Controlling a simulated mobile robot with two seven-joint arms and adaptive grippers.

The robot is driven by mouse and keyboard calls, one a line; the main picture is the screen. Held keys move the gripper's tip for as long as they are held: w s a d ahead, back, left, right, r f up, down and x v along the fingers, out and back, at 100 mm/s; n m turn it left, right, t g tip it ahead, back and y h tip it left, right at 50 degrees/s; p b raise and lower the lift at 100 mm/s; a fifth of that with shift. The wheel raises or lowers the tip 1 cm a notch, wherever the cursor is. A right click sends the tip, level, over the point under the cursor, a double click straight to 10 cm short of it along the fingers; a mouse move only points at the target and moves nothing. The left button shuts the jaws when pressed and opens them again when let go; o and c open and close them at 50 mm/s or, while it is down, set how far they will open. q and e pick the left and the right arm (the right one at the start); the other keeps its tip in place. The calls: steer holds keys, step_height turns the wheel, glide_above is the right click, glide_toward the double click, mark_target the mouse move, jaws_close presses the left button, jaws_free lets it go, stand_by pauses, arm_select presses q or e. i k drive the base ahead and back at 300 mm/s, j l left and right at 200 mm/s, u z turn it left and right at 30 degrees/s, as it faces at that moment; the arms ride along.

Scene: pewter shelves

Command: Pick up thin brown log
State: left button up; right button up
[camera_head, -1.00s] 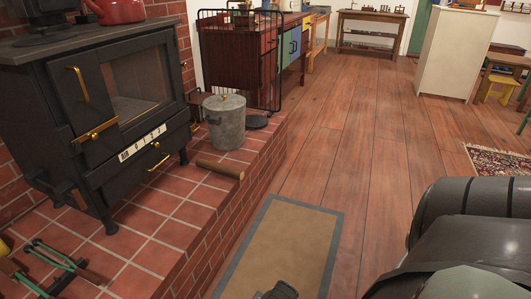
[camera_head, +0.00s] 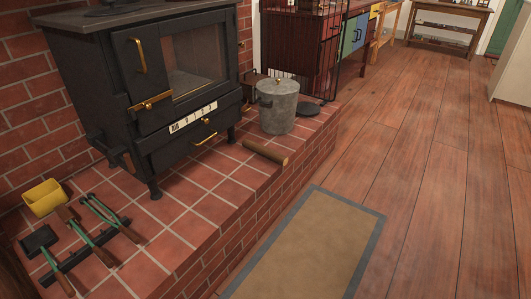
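A thin brown log (camera_head: 265,152) lies on the red tiled hearth, close to its raised brick edge. It is in front of the black stove and just in front of a grey metal bucket (camera_head: 278,106). It lies apart from the stove, and nothing covers it. Neither of my grippers shows in the head view now, so I cannot see whether they are open or shut.
The black stove (camera_head: 155,75) stands on the hearth (camera_head: 185,208). Fire tools (camera_head: 85,238) and a yellow container (camera_head: 45,197) lie at the left. A tan mat (camera_head: 310,250) with a grey border lies on the wooden floor, which is clear to the right.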

mark_target(278, 158)
steer(key=i+l+u, duration=0.15)
steer(key=l, duration=0.2)
steer(key=i+l+u, duration=0.15)
steer(key=l, duration=0.2)
steer(key=i+l+u, duration=0.15)
steer(key=l, duration=0.2)
steer(key=i+l+u, duration=0.15)
steer(key=l, duration=0.25)
steer(key=i+l+u, duration=0.15)
steer(key=l, duration=0.25)
